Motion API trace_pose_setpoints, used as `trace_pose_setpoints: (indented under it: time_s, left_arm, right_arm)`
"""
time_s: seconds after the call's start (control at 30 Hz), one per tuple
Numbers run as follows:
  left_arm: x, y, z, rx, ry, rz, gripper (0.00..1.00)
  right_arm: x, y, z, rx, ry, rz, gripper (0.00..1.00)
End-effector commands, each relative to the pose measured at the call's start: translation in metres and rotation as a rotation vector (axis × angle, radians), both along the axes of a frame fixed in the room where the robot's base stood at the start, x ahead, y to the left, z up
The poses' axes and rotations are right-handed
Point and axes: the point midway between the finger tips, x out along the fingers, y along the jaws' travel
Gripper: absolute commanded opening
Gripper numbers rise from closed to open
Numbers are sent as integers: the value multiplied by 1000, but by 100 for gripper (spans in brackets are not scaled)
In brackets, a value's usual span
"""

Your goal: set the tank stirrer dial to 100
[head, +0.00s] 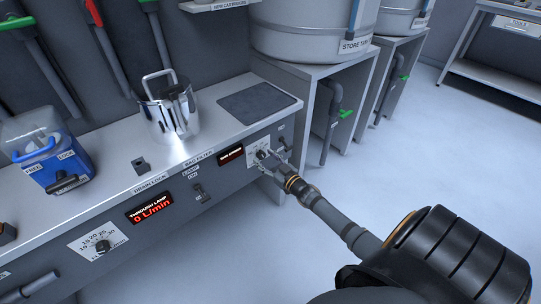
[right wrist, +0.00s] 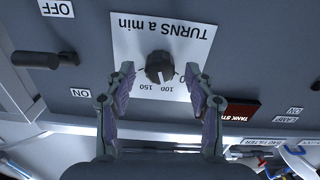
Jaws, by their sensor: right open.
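The stirrer dial is a dark round knob (right wrist: 159,67) on a white plate marked "TURNS a min", upside down in the right wrist view. The numbers 150 and 100 read below the knob. A pale mark shows at the knob's lower edge, near 100; its exact setting is too small to tell. In the head view the dial plate (head: 254,158) is at the bench front's right end. My right gripper (right wrist: 160,73) is open, with one finger on each side of the knob and gaps showing between. It also reaches the plate in the head view (head: 270,158). My left gripper is not in view.
A dark red display (right wrist: 240,112) labelled as the tank stirrer's sits beside the dial. A dark lever (right wrist: 38,60) stands between OFF and ON labels. On the bench are a metal jug (head: 168,112) and a blue container (head: 60,165). Floor to the right is clear.

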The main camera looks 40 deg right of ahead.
Motion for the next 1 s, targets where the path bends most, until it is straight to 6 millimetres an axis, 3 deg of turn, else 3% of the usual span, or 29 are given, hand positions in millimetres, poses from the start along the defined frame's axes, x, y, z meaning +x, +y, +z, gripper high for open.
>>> trace_pose_setpoints:
  time_s: [0.5,0.67,1.0]
  left_arm:
    - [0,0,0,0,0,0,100]
    - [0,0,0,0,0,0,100]
    - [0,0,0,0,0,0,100]
  right_arm:
    - [-103,-8,-2,0,5,3,55]
    - [-115,-9,-1,0,2,1,55]
    - [-116,-9,0,1,1,0,55]
